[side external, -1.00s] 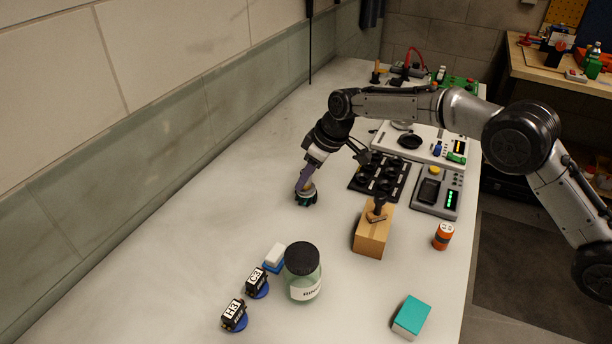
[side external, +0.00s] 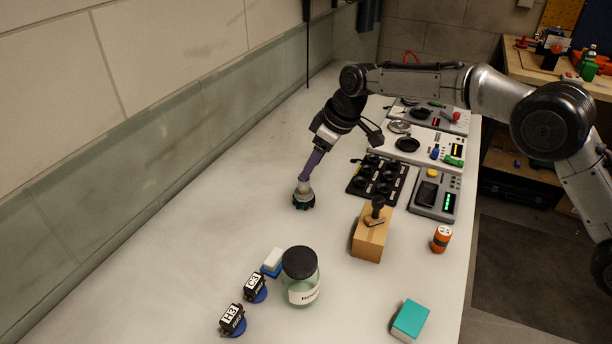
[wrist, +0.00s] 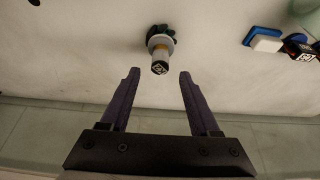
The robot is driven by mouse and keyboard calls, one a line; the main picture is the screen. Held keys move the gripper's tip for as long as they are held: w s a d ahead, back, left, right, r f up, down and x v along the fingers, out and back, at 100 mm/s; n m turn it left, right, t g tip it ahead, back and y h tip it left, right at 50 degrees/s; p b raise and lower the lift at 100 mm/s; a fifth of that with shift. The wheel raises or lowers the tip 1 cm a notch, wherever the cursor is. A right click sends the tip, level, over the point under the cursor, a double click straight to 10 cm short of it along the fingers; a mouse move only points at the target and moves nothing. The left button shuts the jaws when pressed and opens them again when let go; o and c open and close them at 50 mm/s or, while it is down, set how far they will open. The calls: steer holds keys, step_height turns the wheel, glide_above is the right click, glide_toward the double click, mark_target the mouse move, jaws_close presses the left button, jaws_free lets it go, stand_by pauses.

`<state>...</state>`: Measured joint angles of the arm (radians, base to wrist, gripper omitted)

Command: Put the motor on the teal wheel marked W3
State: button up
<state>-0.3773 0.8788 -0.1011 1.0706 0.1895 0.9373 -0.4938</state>
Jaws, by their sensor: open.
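A dark teal wheel (side external: 304,203) with a toothed rim lies on the bench near its middle. The motor (side external: 304,188), a pale and yellow body, stands upright on top of it, and the two look stacked. In the wrist view the motor (wrist: 160,55) shows a black end with a small white label I cannot read. The wheel (wrist: 158,32) is partly hidden behind it, and no W3 mark is visible.
Two black blocks marked H3 (side external: 232,319) and C3 (side external: 255,287) sit on blue discs at the front left. A jar (side external: 301,277), a wooden block (side external: 370,238) and a black rack (side external: 378,178) stand to the right. The bench left of the wheel is clear.

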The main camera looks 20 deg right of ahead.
steer(key=v, duration=0.6)
steer(key=s+d+r+m+t+h, duration=0.1)
steer(key=s+d+r+m, duration=0.1)
steer(key=s+d+r, duration=0.55)
steer(key=s+d+r+m, duration=0.2)
steer(key=s+d+r, duration=0.2)
steer(key=s+d, duration=0.5)
steer(key=s+d+f+m+h, duration=0.1)
steer(key=s+d+f+m, duration=0.1)
steer(key=s, duration=1)
steer(key=s+d+f+m+t+h, duration=0.1)
steer(key=s+d+f+m, duration=0.2)
steer(key=s, duration=1)
steer(key=d+f, duration=0.2)
steer(key=d, duration=0.2)
steer(key=shift+s, duration=0.2)
